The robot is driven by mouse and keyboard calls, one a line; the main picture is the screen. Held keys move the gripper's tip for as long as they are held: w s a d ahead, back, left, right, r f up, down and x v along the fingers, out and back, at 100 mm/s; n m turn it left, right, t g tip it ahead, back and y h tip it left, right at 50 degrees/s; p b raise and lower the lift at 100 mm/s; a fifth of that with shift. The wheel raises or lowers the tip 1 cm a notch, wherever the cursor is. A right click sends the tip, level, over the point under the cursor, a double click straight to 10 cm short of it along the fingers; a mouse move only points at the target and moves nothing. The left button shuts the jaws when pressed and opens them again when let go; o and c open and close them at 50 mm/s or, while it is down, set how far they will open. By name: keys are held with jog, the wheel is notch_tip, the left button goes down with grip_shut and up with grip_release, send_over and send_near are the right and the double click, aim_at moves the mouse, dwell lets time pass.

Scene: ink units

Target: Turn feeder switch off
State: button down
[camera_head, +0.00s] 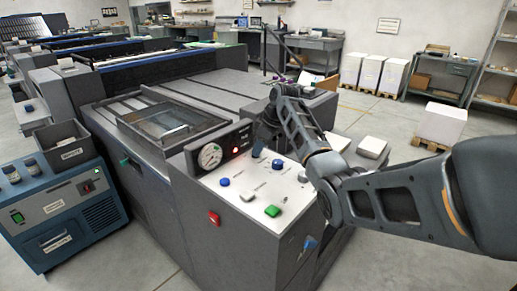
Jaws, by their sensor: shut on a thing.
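The white control panel (236,186) sits on top of the grey machine's near corner. It carries blue knobs (224,182), a white knob (247,195) and a green switch (272,211). A red switch (214,218) is on the side face below. My arm reaches in from the right, and my gripper (258,151) points down at the panel's back edge, beside the black gauge housing. It is shut on a small control that its own body mostly hides. The labels are too small to read, so I cannot tell which control is the feeder switch.
A round pressure gauge (209,156) and a red lamp (236,151) stand just left of my gripper. A blue cabinet (60,215) with an open grey bin stands at the left. White stacks on pallets and shelves are at the back right.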

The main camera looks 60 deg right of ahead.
jog(key=shift+w+d+n+y, duration=0.1)
jog(key=shift+n+y, duration=0.2)
jog(key=shift+n, duration=0.6)
jog(key=c, duration=1.1)
grip_release()
jog(key=shift+b+v, duration=0.7)
jog(key=shift+v, duration=3.2)
